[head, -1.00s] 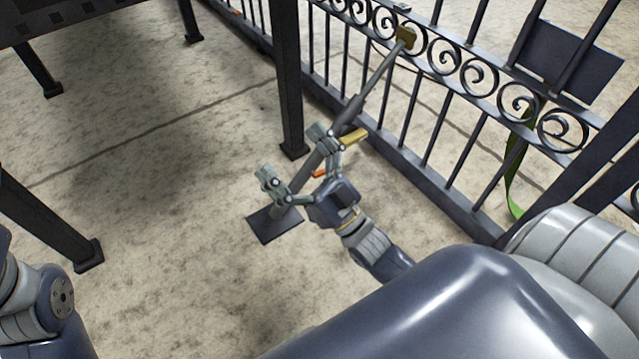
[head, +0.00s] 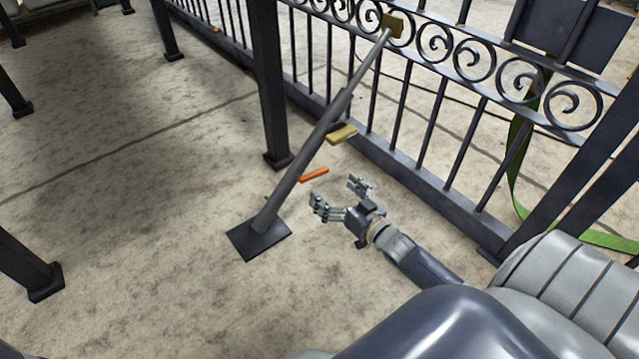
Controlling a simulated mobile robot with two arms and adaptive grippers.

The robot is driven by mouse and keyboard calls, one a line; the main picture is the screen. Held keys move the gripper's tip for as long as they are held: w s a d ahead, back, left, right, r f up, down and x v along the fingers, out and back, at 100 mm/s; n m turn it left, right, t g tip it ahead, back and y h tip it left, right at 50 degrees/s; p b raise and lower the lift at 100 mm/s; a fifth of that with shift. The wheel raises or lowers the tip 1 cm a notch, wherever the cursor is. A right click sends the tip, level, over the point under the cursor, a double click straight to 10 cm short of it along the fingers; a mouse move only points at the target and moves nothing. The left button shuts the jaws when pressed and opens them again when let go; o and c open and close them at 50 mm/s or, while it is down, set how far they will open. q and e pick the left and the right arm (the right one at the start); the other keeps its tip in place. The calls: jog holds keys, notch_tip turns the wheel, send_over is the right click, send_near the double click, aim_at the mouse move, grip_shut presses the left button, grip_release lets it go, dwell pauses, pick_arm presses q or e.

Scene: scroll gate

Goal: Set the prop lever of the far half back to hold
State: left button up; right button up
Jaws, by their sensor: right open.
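A grey diagonal prop (head: 303,160) runs from a dark square foot plate (head: 258,240) on the ground up to a brass-coloured pad (head: 392,25) at the scroll gate's top rail (head: 460,58). A yellow lever (head: 342,134) sticks out from the right side of the prop's middle. An orange-red piece (head: 314,175) shows lower, just right of the prop. My right gripper (head: 338,193) is open and empty, right of the prop's lower part and below the orange piece, apart from both. My left gripper is not in view.
A dark post (head: 268,90) stands just left of the prop. More dark legs (head: 30,275) stand at the left. A green strap (head: 515,170) hangs by a dark panel (head: 570,30) on the gate at the right. The concrete ground (head: 130,200) between is clear.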

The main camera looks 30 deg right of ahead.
aim_at(316, 174)
jog(key=w+b, duration=0.1)
jog(key=w, duration=0.1)
jog(key=w+b, duration=0.1)
jog(key=w, duration=0.1)
jog(key=shift+a+f, duration=0.2)
jog(key=shift+w+r+b, duration=0.15)
jog(key=shift+w+b, duration=0.25)
jog(key=shift+w, duration=0.4)
